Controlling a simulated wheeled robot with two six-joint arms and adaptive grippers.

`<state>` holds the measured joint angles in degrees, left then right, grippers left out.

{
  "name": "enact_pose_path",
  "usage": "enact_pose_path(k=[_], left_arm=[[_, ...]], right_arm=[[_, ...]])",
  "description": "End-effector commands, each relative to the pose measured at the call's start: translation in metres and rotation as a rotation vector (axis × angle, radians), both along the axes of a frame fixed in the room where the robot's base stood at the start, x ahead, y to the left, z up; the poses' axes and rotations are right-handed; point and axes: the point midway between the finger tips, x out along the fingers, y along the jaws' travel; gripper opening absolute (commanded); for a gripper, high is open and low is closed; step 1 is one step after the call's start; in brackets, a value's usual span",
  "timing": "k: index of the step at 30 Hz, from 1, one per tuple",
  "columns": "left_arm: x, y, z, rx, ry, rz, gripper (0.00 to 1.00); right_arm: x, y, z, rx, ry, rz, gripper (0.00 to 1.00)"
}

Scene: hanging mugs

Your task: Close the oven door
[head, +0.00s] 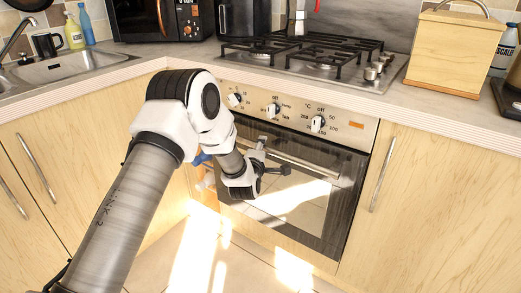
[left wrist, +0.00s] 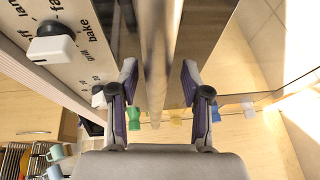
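The oven (head: 300,120) stands under the hob, with dials on its front panel. Its dark glass door (head: 300,205) looks upright and shut or nearly shut; I cannot tell whether a small gap remains. A metal handle bar (head: 310,172) crosses the door's top and also shows in the left wrist view (left wrist: 160,40). My left gripper (head: 272,160) is at the left part of the handle. In the left wrist view my gripper (left wrist: 159,78) is open, with the bar running between its fingers and visible space on both sides. My right gripper is not in view.
Wooden cupboard fronts (head: 415,200) flank the oven. Small coloured objects, partly hidden by my arm, are left of the door, including a blue one (head: 201,158). The hob (head: 310,55) and a wooden box (head: 455,50) are on the counter. The tiled floor ahead looks clear.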

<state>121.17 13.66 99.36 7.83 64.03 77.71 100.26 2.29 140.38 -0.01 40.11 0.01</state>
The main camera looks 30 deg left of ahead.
Motion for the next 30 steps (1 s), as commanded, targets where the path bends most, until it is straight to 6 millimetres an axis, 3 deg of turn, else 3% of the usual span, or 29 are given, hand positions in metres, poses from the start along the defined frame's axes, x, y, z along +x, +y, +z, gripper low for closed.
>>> enact_pose_path(k=[5,8,16,21,30], left_arm=[[-0.004,-0.001,0.0,0.0,0.001,0.0,0.47],[-0.016,-0.005,0.001,-0.001,0.003,-0.001,0.47],[-0.08,-0.027,0.008,0.0,0.004,-0.001,0.47],[-0.107,-0.036,0.011,0.0,0.002,-0.002,0.47],[-0.113,-0.038,0.012,0.001,0.0,0.0,0.47]], right_arm=[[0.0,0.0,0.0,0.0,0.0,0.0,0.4],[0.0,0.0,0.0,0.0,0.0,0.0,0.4],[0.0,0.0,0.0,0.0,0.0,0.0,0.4],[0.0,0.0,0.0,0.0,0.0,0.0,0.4],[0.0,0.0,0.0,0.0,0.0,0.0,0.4]])
